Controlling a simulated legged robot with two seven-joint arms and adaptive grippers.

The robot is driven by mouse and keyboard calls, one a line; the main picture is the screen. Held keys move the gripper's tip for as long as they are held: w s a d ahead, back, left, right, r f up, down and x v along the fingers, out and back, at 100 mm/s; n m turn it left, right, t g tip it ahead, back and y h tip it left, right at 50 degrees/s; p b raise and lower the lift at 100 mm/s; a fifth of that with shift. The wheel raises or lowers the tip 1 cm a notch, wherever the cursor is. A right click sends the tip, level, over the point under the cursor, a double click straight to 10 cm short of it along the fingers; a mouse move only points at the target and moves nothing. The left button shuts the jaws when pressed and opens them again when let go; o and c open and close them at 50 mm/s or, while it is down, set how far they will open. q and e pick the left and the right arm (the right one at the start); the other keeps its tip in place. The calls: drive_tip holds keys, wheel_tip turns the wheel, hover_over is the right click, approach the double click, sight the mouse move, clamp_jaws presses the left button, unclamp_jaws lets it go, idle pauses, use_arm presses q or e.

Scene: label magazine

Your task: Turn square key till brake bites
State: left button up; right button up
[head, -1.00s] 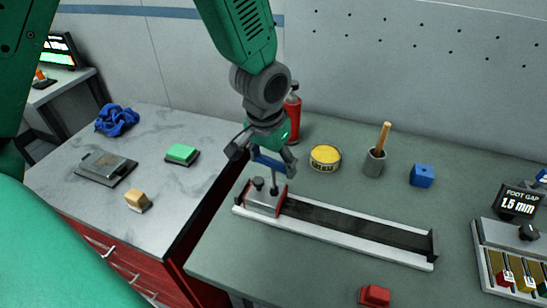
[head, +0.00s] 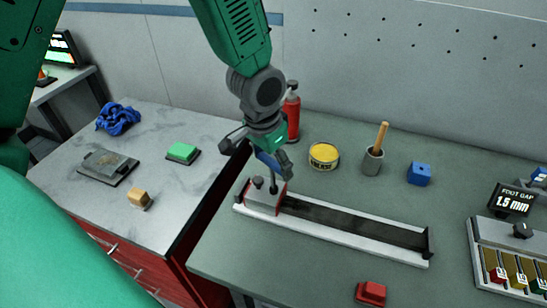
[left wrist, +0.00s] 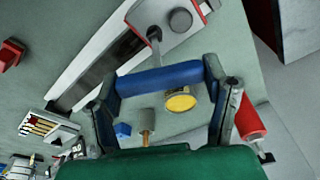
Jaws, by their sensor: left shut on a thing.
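A square key with a blue bar handle (head: 269,163) and a thin dark shaft stands on the carriage block (head: 261,199), grey and red, at the left end of a long rail (head: 340,243). My left gripper (head: 262,156) is shut on the handle from above. In the left wrist view the blue handle (left wrist: 160,78) spans between both fingers, and the shaft (left wrist: 154,38) runs to the block, beside a round dark knob (left wrist: 180,20). The shaft's lower end is hidden in the block. My right gripper is not in view.
A red bottle (head: 292,112), yellow tin (head: 323,155), grey cup with a wooden handle (head: 373,161) and blue block (head: 419,174) stand behind the rail. A gauge reading 1.5 mm (head: 512,200) is at right. A red block (head: 370,293) lies in front.

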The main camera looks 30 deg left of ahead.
use_arm(q)
drive_tip(key=shift+s+m, duration=0.15)
drive_tip(key=shift+m, duration=0.25)
drive_tip(key=shift+f+m+h+p, duration=0.1)
drive_tip(key=shift+m+h+p, duration=0.2)
drive_tip(key=shift+m+p, duration=0.9)
drive_tip(key=shift+m, duration=0.3)
